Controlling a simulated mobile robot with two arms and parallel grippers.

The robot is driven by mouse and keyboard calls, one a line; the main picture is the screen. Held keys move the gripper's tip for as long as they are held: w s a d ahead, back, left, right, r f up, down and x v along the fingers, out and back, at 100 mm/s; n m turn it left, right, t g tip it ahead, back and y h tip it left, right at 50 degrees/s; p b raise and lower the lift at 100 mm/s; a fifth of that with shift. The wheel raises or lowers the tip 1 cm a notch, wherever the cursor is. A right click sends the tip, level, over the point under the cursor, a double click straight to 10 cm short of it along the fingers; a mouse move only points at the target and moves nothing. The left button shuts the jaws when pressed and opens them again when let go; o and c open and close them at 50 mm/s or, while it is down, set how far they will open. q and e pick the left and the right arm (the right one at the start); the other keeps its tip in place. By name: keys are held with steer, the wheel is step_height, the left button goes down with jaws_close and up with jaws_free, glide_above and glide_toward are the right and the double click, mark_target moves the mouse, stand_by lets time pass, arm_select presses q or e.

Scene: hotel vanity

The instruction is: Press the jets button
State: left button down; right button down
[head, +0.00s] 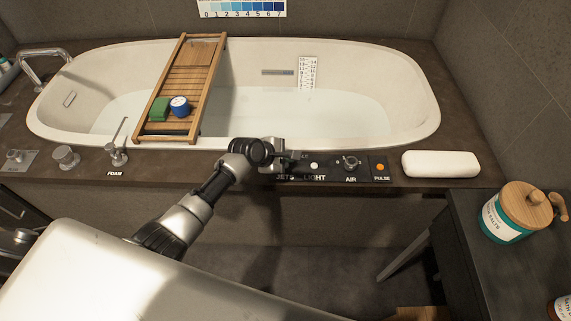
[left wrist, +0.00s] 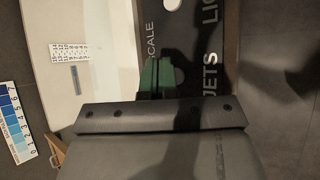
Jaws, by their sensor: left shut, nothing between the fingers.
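The black control panel on the tub's front rim carries the JETS label (head: 285,177), partly covered by my left arm's end. My left gripper (head: 296,156) is shut and empty, over the panel at the JETS section, left of the white light button (head: 314,166). In the left wrist view the JETS lettering (left wrist: 211,70) lies just right of the fingers (left wrist: 170,77). A dark green patch (left wrist: 150,76) shows at the fingers; I cannot tell whether it is the jets button. The button is not clearly seen, and contact is unclear. My right gripper is out of view.
The air knob (head: 351,163) and orange pulse button (head: 380,167) are right of the light button. A white cushion-like block (head: 440,164) lies beyond them. A wooden bath tray (head: 178,85) spans the tub. The foam lever (head: 118,148) stands at left.

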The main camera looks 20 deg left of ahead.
arm_select(q)
steer(key=shift+f, duration=0.1)
steer(key=shift+f, duration=0.3)
steer(key=shift+f, duration=0.1)
stand_by(0.6)
